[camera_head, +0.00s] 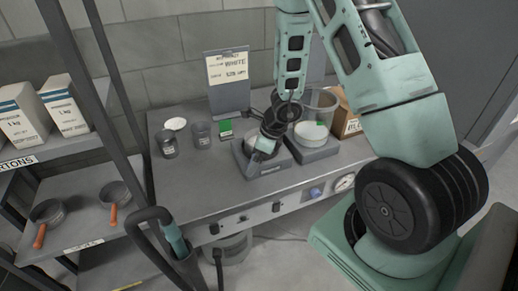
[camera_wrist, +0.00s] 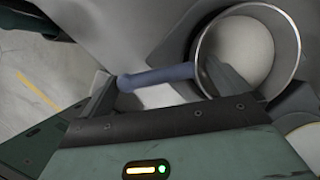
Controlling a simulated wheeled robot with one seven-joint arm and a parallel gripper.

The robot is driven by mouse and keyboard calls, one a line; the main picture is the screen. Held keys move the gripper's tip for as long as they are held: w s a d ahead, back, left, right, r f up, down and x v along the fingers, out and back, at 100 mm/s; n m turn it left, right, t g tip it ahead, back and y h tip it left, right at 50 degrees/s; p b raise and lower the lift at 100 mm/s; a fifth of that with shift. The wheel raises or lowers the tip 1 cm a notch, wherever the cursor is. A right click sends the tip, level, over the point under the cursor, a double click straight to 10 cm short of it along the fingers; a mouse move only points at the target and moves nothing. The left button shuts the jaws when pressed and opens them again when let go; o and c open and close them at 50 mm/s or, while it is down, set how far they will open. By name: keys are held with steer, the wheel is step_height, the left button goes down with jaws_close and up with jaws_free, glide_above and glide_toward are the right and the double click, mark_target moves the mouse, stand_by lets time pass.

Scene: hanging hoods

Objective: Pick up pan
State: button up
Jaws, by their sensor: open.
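A round grey metal pan (camera_wrist: 290,50) with a pale content or bottom and a blue handle (camera_wrist: 158,76) shows at the right of the wrist view. In the head view the pan (camera_head: 262,147) sits on the left grey scale-like base (camera_head: 268,167) on the bench, partly hidden by my gripper. My gripper (camera_wrist: 165,82) is open, its two fingers on either side of the handle; I cannot tell whether they touch it. In the head view my gripper (camera_head: 266,143) is low at the pan. Two other pans with orange handles (camera_head: 118,196) (camera_head: 48,213) rest on the left shelf.
A second base (camera_head: 315,150) with a pale-filled vessel (camera_head: 311,130) stands close on the right. Dark jars (camera_head: 168,146), a green box and a sign (camera_head: 228,75) stand behind and left. The bench's front left (camera_head: 195,195) is clear. Dark posts rise at left.

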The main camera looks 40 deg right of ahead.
steer(key=c, duration=0.8)
step_height(320, 180, up, 10)
steer(key=p, duration=0.3)
steer(key=shift+p, duration=0.35)
